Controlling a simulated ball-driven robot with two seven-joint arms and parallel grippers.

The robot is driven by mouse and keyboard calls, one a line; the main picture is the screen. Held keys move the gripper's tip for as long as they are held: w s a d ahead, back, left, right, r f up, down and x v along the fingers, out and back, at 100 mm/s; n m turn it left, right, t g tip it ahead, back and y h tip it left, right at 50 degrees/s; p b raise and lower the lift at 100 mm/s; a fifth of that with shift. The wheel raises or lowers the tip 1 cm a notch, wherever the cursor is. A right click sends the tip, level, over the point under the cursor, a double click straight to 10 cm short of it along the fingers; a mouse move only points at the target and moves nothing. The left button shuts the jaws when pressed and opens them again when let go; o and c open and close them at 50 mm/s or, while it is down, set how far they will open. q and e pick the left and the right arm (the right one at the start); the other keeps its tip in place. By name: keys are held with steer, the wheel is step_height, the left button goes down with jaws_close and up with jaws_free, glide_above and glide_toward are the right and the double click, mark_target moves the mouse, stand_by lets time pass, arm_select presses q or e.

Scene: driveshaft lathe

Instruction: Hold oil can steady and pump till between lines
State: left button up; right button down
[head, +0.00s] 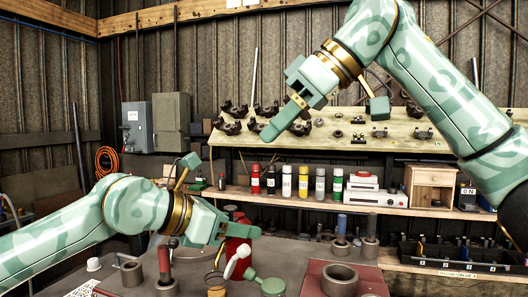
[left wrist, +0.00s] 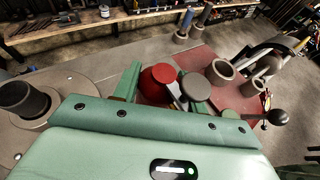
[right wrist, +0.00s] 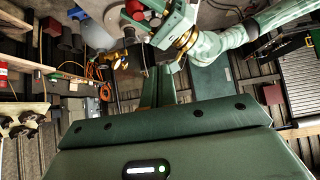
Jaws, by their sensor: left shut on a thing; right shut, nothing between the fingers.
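The red oil can (head: 240,226) is upright between the fingers of my left gripper (head: 236,232), which is shut on it. In the left wrist view, the can's round red top (left wrist: 158,80) shows between the green fingers, with a grey round cap (left wrist: 197,86) close beside it. My right gripper (head: 271,131) is shut and empty, raised well above and right of the can, in front of the sloped parts board. A small clear container with an amber band (head: 215,282) stands below my left gripper. Its lines and level are too small to read.
Grey cylinders (head: 132,273) stand to the left. A thick ring (head: 341,277) sits on a red mat (head: 372,284) at right. Bottles (head: 287,181) line the back shelf.

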glide_above(236, 211)
step_height(236, 211, down, 6)
steer(key=f, duration=0.1)
steer(key=shift+d+f, duration=0.2)
steer(key=shift+f, duration=0.65)
steer(key=shift+d+f, duration=0.15)
steer(key=shift+f, duration=0.65)
steer(key=shift+f, duration=0.1)
steer(key=shift+f, duration=0.9)
steer(key=shift+s+f, duration=0.15)
steer(key=shift+f, duration=0.15)
steer(key=s+d+r, duration=0.1)
steer(key=d+r, duration=0.2)
steer(key=r, duration=0.3)
steer(key=s+d+r, duration=0.2)
steer(key=d+r, duration=0.1)
steer(key=r, duration=0.3)
steer(key=shift+d+r, duration=0.25)
